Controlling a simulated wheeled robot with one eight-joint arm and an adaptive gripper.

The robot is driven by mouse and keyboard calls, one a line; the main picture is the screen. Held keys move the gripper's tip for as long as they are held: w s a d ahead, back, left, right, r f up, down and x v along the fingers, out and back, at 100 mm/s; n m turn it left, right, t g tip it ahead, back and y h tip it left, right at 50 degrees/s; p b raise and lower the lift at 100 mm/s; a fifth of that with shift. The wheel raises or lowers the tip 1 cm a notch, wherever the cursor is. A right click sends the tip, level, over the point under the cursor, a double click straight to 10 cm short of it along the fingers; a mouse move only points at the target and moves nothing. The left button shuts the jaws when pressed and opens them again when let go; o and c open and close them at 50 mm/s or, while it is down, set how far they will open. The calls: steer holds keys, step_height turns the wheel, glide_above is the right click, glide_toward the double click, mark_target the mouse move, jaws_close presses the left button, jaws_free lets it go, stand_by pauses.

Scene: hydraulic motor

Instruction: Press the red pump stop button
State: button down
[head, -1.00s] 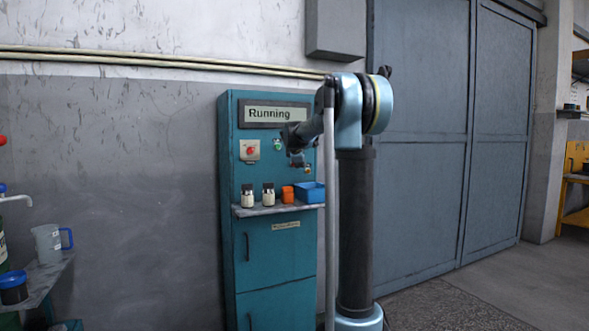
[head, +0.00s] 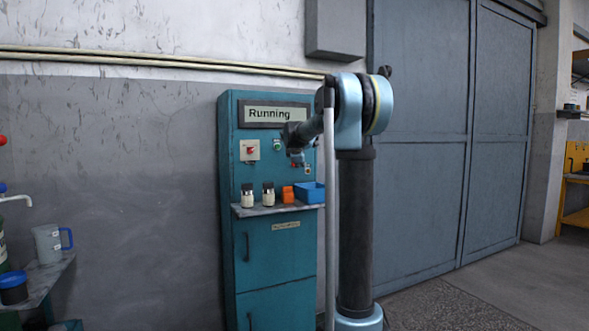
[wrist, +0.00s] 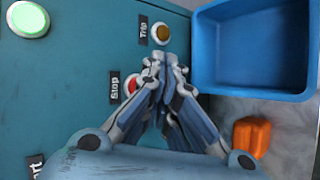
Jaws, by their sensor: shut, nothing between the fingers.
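The red stop button (wrist: 131,86) sits on the teal cabinet face beside a black "Stop" label in the wrist view. My gripper's finger partly covers its right side. My gripper (wrist: 172,64) is shut and empty, its fingertips just to the upper right of the red button in the picture. I cannot tell whether a finger touches the button. In the head view my gripper (head: 298,160) is in front of the right part of the cabinet (head: 275,260), below the display. The display (head: 272,114) reads "Running".
An amber "Trip" button (wrist: 161,33) is close to my fingertips. A lit green button (wrist: 28,18) is at upper left. A blue bin (wrist: 250,85) and an orange block (wrist: 251,135) are on the shelf (head: 268,210) with two small jars. A cream plate (head: 250,150) carries a red switch.

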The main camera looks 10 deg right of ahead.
steer(key=shift+w+a+r, duration=0.1)
steer(key=shift+w+a, duration=0.15)
steer(key=shift+w, duration=0.45)
stand_by(1.0)
stand_by(0.3)
steer(key=shift+s+d, duration=0.25)
steer(key=shift+s, duration=0.5)
steer(key=shift+s, duration=0.1)
steer(key=shift+s+d, duration=0.25)
steer(key=shift+s, duration=0.5)
steer(key=shift+s+d, duration=0.3)
steer(key=shift+s, duration=0.5)
steer(key=shift+s+d, duration=0.25)
steer(key=shift+s, duration=0.5)
steer(key=s+f+m+g+y, duration=0.1)
steer(key=s+f+m+g, duration=0.2)
steer(key=s+f, duration=0.9)
steer(key=s+a+f+m+g+y, duration=0.1)
steer(key=s+f+m+g, duration=0.2)
steer(key=s, duration=2.1)
steer(key=s+f+m+g+y, duration=0.1)
steer(key=s+f+m+g, duration=0.1)
steer(key=s+f+m, duration=0.8)
steer(key=s+f, duration=0.8)
steer(key=f, duration=0.3)
steer(key=shift+s+a+g, duration=0.15)
steer(key=shift+s+g, duration=0.2)
steer(key=shift+g, duration=0.05)
